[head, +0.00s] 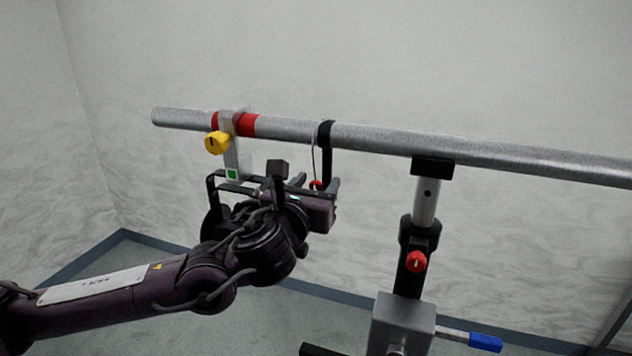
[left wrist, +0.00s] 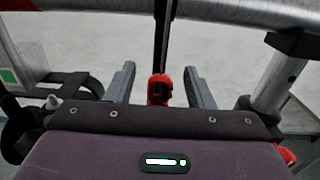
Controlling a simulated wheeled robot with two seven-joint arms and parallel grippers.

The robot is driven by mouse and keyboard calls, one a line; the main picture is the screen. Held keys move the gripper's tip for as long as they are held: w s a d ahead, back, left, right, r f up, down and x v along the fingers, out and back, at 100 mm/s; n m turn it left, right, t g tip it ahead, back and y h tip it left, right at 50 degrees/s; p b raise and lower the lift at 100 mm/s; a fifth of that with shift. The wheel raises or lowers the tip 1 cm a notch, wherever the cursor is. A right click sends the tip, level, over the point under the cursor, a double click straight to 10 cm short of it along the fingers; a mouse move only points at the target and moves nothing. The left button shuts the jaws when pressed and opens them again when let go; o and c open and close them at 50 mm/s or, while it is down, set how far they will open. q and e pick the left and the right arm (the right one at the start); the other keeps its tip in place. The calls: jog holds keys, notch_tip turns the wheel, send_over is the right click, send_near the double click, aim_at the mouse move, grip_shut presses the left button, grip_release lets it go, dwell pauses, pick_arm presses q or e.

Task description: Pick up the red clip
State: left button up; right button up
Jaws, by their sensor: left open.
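The red clip (head: 316,185) hangs below the metal bar at the lower end of a black strap (head: 326,155) and is mostly hidden behind my left gripper in the head view. My right gripper is not in view.
A metal bar (head: 380,137) crosses above the gripper. A clamp with a yellow knob (head: 216,142) and red bands hangs at its left. A stand with a red knob (head: 416,262) and blue-ended handle (head: 485,342) is at the right. Pale walls lie behind.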

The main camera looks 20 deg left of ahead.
aim_at(316, 180)
pick_arm(q)
jog(key=shift+w, duration=0.2)
grip_shut()
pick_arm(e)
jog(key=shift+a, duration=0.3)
pick_arm(q)
jog(key=shift+r, duration=0.1)
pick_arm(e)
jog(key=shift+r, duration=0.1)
pick_arm(q)
notch_tip(316, 180, up, 20)
jog(key=p, duration=0.6)
jog(key=shift+p, duration=0.4)
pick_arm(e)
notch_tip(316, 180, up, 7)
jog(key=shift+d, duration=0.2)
